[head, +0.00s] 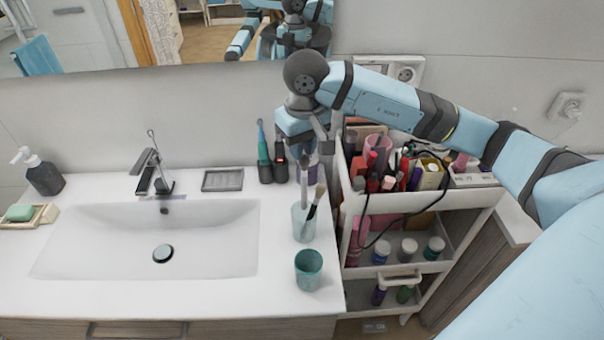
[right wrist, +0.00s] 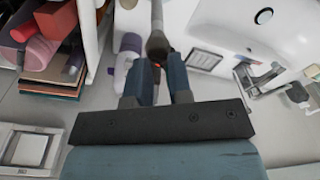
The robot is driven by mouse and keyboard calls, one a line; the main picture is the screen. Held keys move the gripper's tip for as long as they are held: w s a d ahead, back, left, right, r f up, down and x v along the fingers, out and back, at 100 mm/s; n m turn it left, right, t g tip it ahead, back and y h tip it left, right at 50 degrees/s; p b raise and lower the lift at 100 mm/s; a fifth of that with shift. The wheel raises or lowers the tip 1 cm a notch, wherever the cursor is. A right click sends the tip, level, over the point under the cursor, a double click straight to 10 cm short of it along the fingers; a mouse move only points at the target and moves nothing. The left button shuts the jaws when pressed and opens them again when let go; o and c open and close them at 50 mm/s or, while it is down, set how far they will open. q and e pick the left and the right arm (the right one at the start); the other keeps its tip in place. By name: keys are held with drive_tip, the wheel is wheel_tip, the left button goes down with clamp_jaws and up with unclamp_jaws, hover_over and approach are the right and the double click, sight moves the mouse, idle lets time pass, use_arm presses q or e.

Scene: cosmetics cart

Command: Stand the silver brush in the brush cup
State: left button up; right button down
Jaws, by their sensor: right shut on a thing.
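My right gripper (head: 304,150) is shut on the silver brush (head: 304,178), over the right end of the washbasin counter. The brush hangs upright, and its lower end overlaps the mouth of the pale brush cup (head: 301,228). I cannot tell how deep it reaches inside. Another brush (head: 317,194) with a light tip leans to the right in that cup, with a dark one beside it. My left gripper is not in view.
A teal cup (head: 309,270) stands in front of the brush cup. A teal electric toothbrush (head: 263,150) and a dark holder stand behind left. A crowded cart (head: 480,200) stands close on the right.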

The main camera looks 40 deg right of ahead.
sight(302, 177)
wheel_tip(302, 177, down, 8)
drive_tip(key=shift+f+p, duration=0.25)
drive_tip(key=shift+p, duration=0.4)
drive_tip(key=shift+f+b, duration=0.2)
drive_tip(key=shift+b, duration=0.1)
drive_tip(key=c, duration=1)
unclamp_jaws()
drive_tip(key=shift+c, duration=0.2)
